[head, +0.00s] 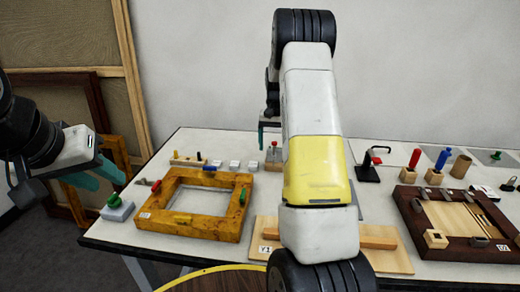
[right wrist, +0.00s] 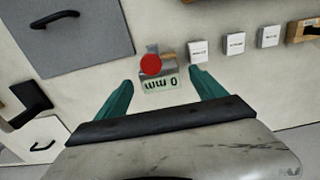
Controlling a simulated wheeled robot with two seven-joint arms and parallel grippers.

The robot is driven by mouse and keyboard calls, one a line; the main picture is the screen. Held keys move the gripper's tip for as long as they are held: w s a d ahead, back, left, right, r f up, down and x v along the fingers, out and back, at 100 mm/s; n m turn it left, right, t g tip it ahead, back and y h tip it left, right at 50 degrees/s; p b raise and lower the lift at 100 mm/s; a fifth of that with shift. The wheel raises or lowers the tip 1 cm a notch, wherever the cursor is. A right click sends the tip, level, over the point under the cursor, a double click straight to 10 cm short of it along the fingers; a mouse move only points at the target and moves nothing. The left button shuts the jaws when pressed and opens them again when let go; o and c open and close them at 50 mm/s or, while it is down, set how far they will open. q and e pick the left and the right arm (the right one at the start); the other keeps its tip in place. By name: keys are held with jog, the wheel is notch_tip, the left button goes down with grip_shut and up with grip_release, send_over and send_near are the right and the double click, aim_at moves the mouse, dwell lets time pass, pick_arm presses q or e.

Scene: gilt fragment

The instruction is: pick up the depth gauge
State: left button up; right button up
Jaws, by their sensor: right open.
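The depth gauge appears to be the small block with a round red knob (right wrist: 151,65) and a pale "0 mm" label in the right wrist view. It stands on the table, and in the head view it shows beside my right arm (head: 274,154). My right gripper (right wrist: 161,90) is open, its teal fingertips on either side of the labelled end, with gaps to both; nothing is held. In the head view that gripper is partly hidden behind my arm (head: 270,126). My left gripper (head: 97,173) is at the far left, its teal fingers apart and empty, away from the gauge.
Several small white blocks (right wrist: 198,51) stand in a row beside the gauge. A grey plate with a black handle (right wrist: 80,35) lies on its other side. A yellow wooden frame (head: 165,226) lies at the table's left, and a dark frame (head: 408,215) at the right.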

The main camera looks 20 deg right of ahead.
jog(key=shift+f, duration=1.35)
jog(key=c, duration=1.6)
jog(key=shift+o, duration=0.2)
jog(key=shift+r, duration=0.1)
